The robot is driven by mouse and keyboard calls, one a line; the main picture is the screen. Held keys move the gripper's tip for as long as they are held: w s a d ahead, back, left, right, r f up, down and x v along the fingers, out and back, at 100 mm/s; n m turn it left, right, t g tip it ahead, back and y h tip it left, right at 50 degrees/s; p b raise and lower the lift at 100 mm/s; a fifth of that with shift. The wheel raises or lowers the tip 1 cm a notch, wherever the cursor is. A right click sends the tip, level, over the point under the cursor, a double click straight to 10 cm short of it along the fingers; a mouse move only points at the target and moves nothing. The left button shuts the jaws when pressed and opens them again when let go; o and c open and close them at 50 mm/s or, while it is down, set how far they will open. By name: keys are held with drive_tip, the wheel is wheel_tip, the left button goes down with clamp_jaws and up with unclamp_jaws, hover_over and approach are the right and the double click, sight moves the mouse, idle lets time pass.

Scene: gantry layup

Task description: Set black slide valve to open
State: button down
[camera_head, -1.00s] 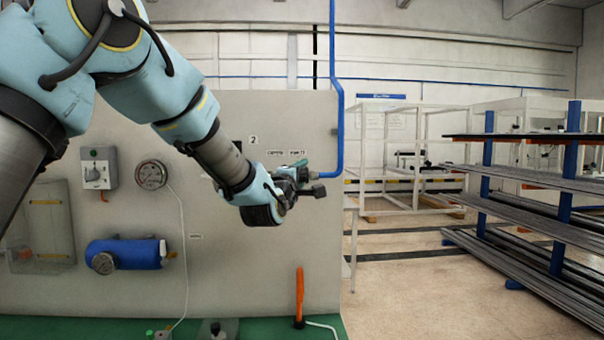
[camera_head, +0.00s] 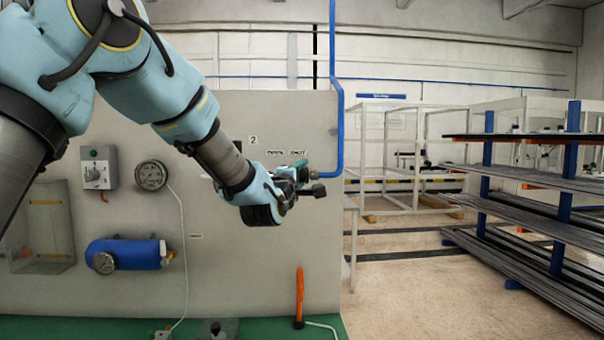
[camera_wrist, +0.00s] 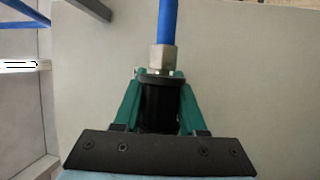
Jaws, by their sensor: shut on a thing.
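The black slide valve (camera_wrist: 158,108) shows in the wrist view as a dark body between the two green fingers of my gripper (camera_wrist: 159,76). The fingers are shut on its sides. A metal fitting (camera_wrist: 162,58) joins its far end to a blue pipe (camera_wrist: 168,20). In the head view, my gripper (camera_head: 302,172) is at the right part of the grey panel, by the lower end of the blue pipe (camera_head: 338,110). There the gripper and wrist largely hide the valve. Its slide position cannot be made out.
The grey panel (camera_head: 230,250) also carries a gauge (camera_head: 151,175), a switch box (camera_head: 98,168) and a blue cylinder (camera_head: 135,254). An orange-handled tool (camera_head: 299,295) stands below on the green surface. Racks (camera_head: 540,180) stand to the right, with open floor before them.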

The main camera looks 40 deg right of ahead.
drive_tip(key=shift+f, duration=0.1)
drive_tip(key=w+a+b, duration=0.2)
drive_tip(key=shift+w+a+b, duration=0.15)
drive_tip(key=shift+a+b, duration=0.15)
drive_tip(key=shift+b, duration=0.05)
drive_tip(key=shift+c, duration=2.3)
unclamp_jaws()
drive_tip(key=shift+a, duration=0.1)
drive_tip(key=b+v, duration=0.4)
drive_tip(key=v, duration=0.6)
drive_tip(key=shift+s+a+b, duration=0.25)
drive_tip(key=shift+a+b, duration=0.1)
drive_tip(key=shift+b, duration=0.05)
